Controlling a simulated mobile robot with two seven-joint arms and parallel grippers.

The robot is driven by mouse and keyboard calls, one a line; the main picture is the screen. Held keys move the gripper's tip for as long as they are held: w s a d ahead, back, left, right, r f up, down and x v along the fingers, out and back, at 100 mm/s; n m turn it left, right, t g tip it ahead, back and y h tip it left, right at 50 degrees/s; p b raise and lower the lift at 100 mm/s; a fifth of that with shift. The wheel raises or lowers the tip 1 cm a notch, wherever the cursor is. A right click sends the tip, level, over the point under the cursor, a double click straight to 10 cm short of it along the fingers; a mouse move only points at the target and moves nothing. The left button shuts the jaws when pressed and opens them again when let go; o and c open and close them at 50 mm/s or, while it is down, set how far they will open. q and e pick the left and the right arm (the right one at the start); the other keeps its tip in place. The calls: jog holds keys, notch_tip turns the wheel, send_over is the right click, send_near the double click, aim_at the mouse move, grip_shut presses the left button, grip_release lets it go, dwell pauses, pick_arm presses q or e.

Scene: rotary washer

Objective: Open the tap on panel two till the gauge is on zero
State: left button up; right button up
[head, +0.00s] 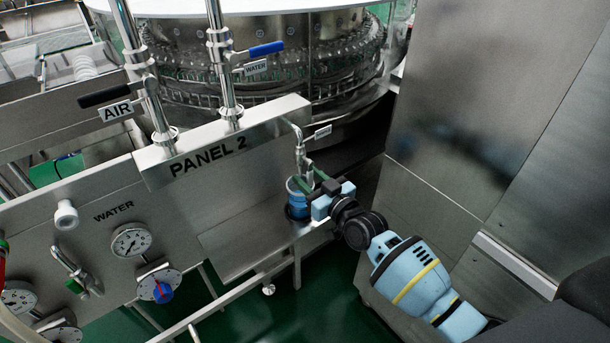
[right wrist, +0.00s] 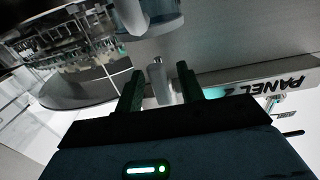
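The panel marked "PANEL 2" (head: 225,175) is a steel box, with a small metal tap (head: 301,155) at its right end. A blue cylinder (head: 297,203) sits below the tap. My right gripper (head: 317,180) is at the tap from the right. In the right wrist view its two dark green fingers (right wrist: 160,88) stand apart, with a metal tap part (right wrist: 159,76) between them and gaps visible on both sides. A round white gauge (head: 130,240) labelled "WATER" is on the lower left panel; its reading is too small to tell. My left gripper is out of view.
Two pipes rise from the panel, with a black AIR lever (head: 104,96) and a blue WATER lever (head: 266,49). The glass-walled rotary washer (head: 260,65) stands behind; a steel cabinet (head: 490,90) is at right.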

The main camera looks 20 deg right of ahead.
jog(key=shift+x, duration=0.9)
grip_shut()
